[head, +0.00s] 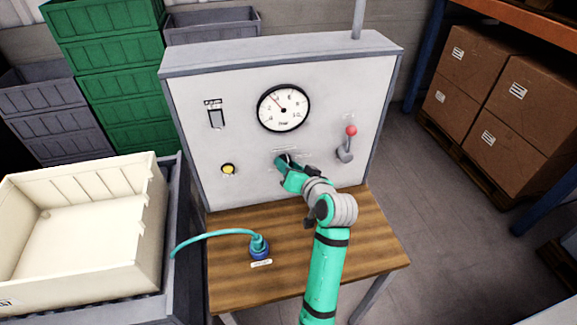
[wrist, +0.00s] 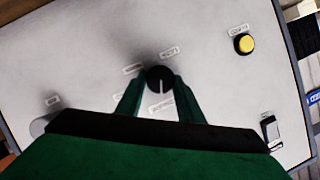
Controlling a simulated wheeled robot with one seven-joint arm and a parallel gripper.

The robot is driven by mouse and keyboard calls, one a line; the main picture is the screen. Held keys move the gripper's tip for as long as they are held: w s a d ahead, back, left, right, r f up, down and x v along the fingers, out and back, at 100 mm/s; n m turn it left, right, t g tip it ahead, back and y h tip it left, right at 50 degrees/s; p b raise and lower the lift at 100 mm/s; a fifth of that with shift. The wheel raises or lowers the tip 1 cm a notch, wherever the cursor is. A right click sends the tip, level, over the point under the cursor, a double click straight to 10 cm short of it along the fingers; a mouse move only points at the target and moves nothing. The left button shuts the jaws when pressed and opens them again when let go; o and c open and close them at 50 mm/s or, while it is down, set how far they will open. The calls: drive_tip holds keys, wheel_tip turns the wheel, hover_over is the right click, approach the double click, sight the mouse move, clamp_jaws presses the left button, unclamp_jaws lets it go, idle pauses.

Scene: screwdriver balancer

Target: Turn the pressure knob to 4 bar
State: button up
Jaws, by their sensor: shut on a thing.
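A black round pressure knob (wrist: 159,75) with a pale line on it sits on the light grey panel (head: 210,165). My gripper (head: 284,160) reaches the panel below the gauge. In the wrist view my gripper (wrist: 159,88) has one green finger on each side of the knob and is shut on it. The knob is mostly hidden behind my gripper in the head view. The round pressure gauge (head: 284,115) has a red needle pointing up and left, near the 4; the exact reading is too small to tell.
A yellow button (head: 228,169) is left of the knob, and a lever with a red ball (head: 351,131) is to the right. A blue connector with a hose (head: 260,247) stands on the wooden bench (head: 230,290). A cream crate (head: 80,235) is at the left.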

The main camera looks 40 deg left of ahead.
drive_tip(key=shift+f, duration=0.1)
drive_tip(key=o, duration=1.1)
drive_tip(key=v, duration=1.1)
